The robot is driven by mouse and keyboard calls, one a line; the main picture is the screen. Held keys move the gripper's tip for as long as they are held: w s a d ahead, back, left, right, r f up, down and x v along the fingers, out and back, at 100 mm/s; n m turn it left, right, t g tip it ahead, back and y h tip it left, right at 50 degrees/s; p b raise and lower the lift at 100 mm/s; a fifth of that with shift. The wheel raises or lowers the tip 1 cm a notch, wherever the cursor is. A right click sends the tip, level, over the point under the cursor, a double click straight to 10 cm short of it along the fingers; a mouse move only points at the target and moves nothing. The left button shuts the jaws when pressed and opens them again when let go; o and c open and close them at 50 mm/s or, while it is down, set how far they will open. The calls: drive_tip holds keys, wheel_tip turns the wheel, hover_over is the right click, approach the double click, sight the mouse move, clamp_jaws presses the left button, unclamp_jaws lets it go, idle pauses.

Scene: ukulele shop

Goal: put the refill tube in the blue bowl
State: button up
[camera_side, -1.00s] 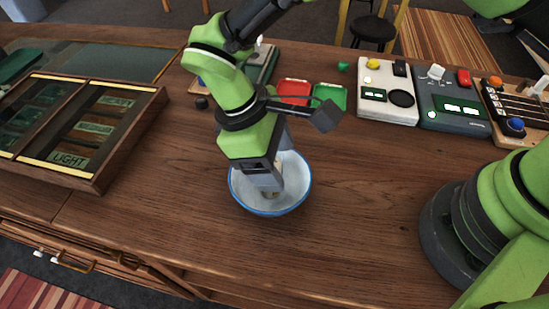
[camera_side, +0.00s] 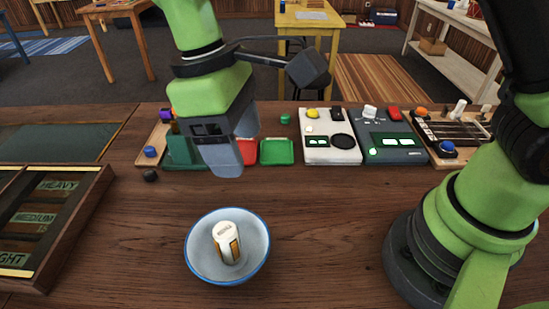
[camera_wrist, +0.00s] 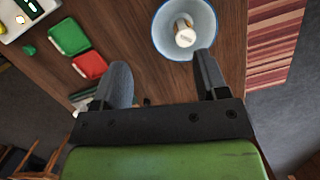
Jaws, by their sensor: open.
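The refill tube (camera_side: 227,243), white-capped with gold-brown sides, stands tilted inside the blue bowl (camera_side: 257,247), which has a pale inside and a blue rim. My gripper (camera_side: 226,160) is above and behind the bowl in the side view, clear of both bowl and tube. In the wrist view the jaws of my gripper (camera_wrist: 160,62) are spread apart with nothing between them. The tube (camera_wrist: 184,34) lies within the bowl (camera_wrist: 164,40) beyond the fingertips there. The tube's lower end is partly hidden from the wrist camera.
Red and green trays (camera_side: 277,152) lie behind the gripper. Control boxes (camera_side: 330,136) stand at the back right. A wooden case with labelled compartments (camera_side: 45,225) is at left. A small black knob (camera_side: 150,176) sits near it. The wood around the bowl is clear.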

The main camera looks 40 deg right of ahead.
drive_tip(key=s+d+r+m+t+y, duration=0.3)
drive_tip(key=s+d+r+m+t, duration=0.15)
drive_tip(key=d+r, duration=0.5)
drive_tip(key=s+d+r+m+t, duration=0.1)
drive_tip(key=s+d+m+t, duration=0.3)
drive_tip(key=s+d+m, duration=0.2)
drive_tip(key=shift+s+r+t, duration=0.35)
drive_tip(key=shift+s+r, duration=0.05)
drive_tip(key=shift+s, duration=0.3)
